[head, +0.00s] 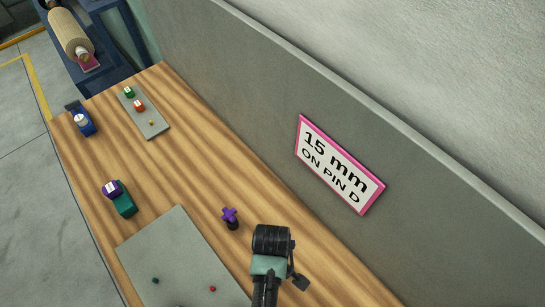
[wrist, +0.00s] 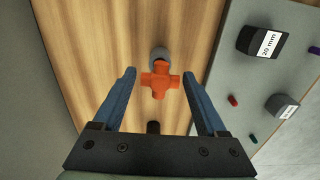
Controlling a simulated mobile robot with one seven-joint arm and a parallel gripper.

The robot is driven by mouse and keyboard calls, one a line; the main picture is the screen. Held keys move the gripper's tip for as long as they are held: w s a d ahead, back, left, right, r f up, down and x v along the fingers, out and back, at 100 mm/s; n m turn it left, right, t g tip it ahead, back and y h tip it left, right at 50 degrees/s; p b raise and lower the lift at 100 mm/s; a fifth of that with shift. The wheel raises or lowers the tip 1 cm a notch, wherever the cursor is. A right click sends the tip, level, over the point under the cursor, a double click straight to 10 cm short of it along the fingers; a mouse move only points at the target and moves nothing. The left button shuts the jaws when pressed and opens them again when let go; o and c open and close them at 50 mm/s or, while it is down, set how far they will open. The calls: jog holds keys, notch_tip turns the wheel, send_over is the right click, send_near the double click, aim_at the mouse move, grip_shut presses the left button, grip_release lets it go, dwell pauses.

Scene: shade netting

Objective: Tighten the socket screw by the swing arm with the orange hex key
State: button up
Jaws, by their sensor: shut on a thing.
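The orange hex key (wrist: 160,86) shows in the wrist view as a cross-shaped handle seen from above, its shank hidden. My gripper (wrist: 159,75) has its two blue fingers on either side of this handle and is shut on it. A grey round part (wrist: 158,53) shows just beyond the handle over the wood; I cannot tell if it is the socket screw. In the head view my gripper is above the right part of the bench, and my arm hides the orange key. I cannot make out the swing arm for certain in either view.
A purple cross-handled piece (head: 230,215) stands left of my arm. A large grey plate (head: 176,250) with small pins lies nearby; the wrist view shows blocks, one marked 20 mm (wrist: 262,42). A wall sign (head: 339,165) reads "15 mm ON PIN D". A smaller plate (head: 152,129) lies farther back.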

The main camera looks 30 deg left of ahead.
jog(key=shift+r+p, duration=0.9)
jog(key=shift+p, duration=0.15)
grip_shut()
jog(key=shift+r+p, duration=2.5)
jog(key=shift+p, duration=0.1)
notch_tip(320, 180, up, 2)
jog(key=shift+r+p, duration=0.1)
jog(key=shift+p, duration=0.85)
jog(key=shift+r, duration=0.85)
jog(key=shift+s, duration=0.1)
